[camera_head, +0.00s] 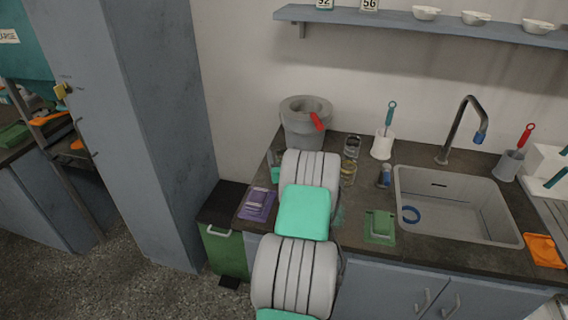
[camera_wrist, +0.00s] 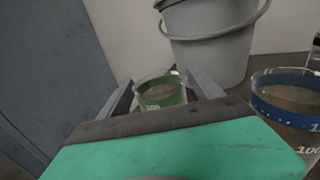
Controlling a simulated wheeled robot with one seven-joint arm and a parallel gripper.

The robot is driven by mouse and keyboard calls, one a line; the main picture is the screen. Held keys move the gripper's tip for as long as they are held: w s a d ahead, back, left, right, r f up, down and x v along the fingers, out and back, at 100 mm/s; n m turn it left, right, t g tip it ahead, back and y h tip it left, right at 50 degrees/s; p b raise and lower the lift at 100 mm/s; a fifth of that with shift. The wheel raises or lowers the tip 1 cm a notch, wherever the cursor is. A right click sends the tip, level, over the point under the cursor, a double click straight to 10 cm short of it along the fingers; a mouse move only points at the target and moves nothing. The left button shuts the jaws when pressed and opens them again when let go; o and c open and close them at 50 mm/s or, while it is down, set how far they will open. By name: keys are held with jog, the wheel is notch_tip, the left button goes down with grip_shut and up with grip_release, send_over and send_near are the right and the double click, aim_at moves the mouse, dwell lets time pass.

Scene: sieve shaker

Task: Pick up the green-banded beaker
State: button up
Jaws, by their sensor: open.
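The green-banded beaker (camera_wrist: 161,91) is a clear glass with a green band. It stands upright on the dark counter in the wrist view, in front of the grey bucket. My gripper (camera_wrist: 164,88) is open, with one finger on each side of the beaker in the picture. The palm hides the fingers' bases and the beaker's foot. I cannot tell whether either finger touches the glass. In the head view my arm covers most of the gripper, and I cannot make out the beaker clearly there.
A grey bucket (camera_head: 304,133) with a red item on its rim stands close behind; it also shows in the wrist view (camera_wrist: 209,48). A blue-banded beaker (camera_wrist: 288,103) stands close on the right. A sink (camera_head: 455,205) lies farther right. A tall grey cabinet (camera_head: 147,120) rises left.

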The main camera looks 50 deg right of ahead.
jog(key=shift+w+d, duration=0.3)
jog(key=c, duration=1.5)
